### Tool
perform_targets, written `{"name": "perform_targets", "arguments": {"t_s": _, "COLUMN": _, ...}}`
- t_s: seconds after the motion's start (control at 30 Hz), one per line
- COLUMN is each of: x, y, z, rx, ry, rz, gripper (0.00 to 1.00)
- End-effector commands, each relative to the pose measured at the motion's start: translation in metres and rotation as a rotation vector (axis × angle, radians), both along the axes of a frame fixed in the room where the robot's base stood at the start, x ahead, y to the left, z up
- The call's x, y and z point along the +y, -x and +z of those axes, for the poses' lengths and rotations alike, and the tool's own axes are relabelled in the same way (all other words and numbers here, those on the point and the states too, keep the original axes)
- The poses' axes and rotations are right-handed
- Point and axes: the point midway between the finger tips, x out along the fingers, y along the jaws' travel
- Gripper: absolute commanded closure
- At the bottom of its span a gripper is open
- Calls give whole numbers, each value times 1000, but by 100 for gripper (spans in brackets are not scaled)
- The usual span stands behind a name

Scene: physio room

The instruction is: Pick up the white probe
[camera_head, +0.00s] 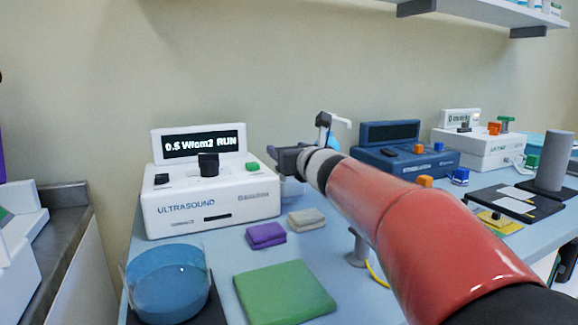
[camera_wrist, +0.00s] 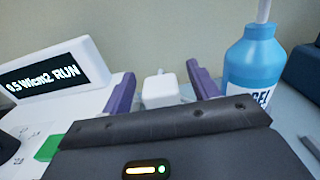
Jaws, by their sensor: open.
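In the wrist view a small white block-like piece with a thin stem on top, which looks like the white probe (camera_wrist: 161,91), stands between the two purple fingers of my gripper (camera_wrist: 163,83). A gap shows on each side of it, and its lower part is hidden by the gripper body. In the head view my gripper (camera_head: 287,158) is over the table just right of the ultrasound unit (camera_head: 208,192). A pale piece (camera_head: 292,188) shows just below it, mostly hidden; I cannot tell if it is the probe. The jaws are open.
A blue gel bottle (camera_wrist: 254,68) stands close on the right. A blue stimulation unit (camera_head: 404,152) stands to the right, behind my arm.

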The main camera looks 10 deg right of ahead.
Motion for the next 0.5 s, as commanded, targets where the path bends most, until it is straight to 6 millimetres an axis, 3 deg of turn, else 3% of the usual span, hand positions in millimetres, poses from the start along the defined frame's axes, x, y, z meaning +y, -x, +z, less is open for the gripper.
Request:
{"name": "perform_targets", "arguments": {"t_s": 0.13, "x": 3, "y": -15, "z": 1, "rx": 0, "ry": 0, "rz": 0, "gripper": 40}}
{"name": "perform_targets", "arguments": {"t_s": 0.37, "x": 4, "y": -17, "z": 0, "rx": -1, "ry": -1, "rz": 0, "gripper": 40}}
{"name": "perform_targets", "arguments": {"t_s": 0.5, "x": 4, "y": -17, "z": 0, "rx": -1, "ry": 0, "rz": 0, "gripper": 54}}
